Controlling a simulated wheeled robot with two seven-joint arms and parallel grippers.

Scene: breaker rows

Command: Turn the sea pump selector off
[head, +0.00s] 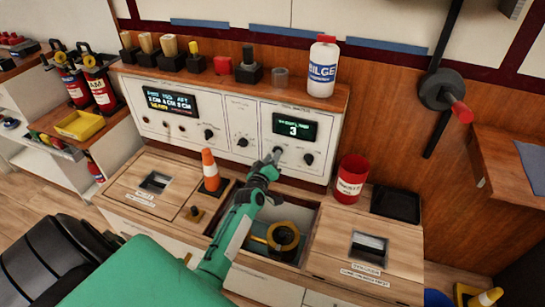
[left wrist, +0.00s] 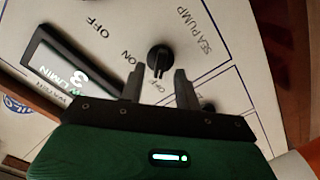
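The sea pump selector is a black rotary knob (left wrist: 158,58) on a white panel, beside the printed words SEA PUMP in the left wrist view. ON and OFF markings are printed around it. Its grip ridge points roughly toward my gripper; I cannot tell which marking it is set to. My left gripper (left wrist: 157,78) is open, with one finger to each side of the knob and gaps showing. In the head view my left gripper (head: 275,158) is at the right-hand panel and hides the knob there. My right gripper is not in view.
A lit display (head: 294,127) showing 3 sits above the knobs. Another knob (head: 308,158) is close on the right. An orange cone (head: 210,170) and a red can (head: 349,180) stand on the counter. A BILGE bottle (head: 322,68) stands on the shelf above.

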